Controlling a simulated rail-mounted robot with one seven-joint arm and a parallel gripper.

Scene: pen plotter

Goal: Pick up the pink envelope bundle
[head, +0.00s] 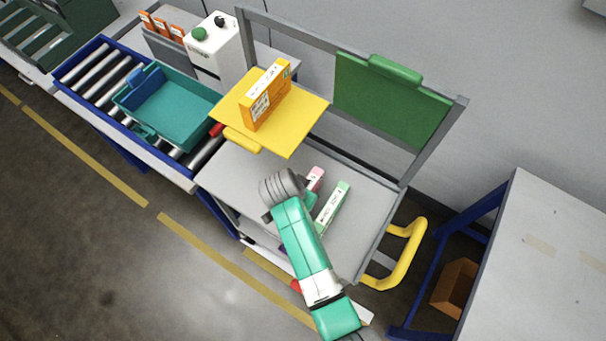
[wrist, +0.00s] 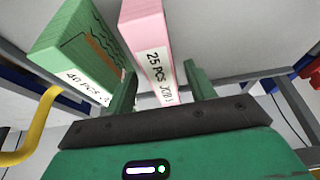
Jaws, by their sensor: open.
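The pink envelope bundle (head: 315,178) lies on the grey shelf of the cart, partly hidden by my arm in the head view. In the wrist view the pink bundle (wrist: 148,38) shows a white label reading "25 PCS JOB". My gripper (wrist: 160,88) is open, and the labelled near end of the bundle appears between its two fingers. A gap shows on each side, wider on the right; how deep the bundle sits between them is unclear. In the head view my gripper (head: 308,199) is mostly hidden by my arm.
A green bundle (head: 333,207), also in the wrist view (wrist: 75,42), lies close beside the pink one. A yellow tray (head: 304,128) with an orange box (head: 266,95) is above the cart's left part. A yellow handle (head: 405,258) is at the cart's right. A teal bin (head: 175,110) sits on rollers.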

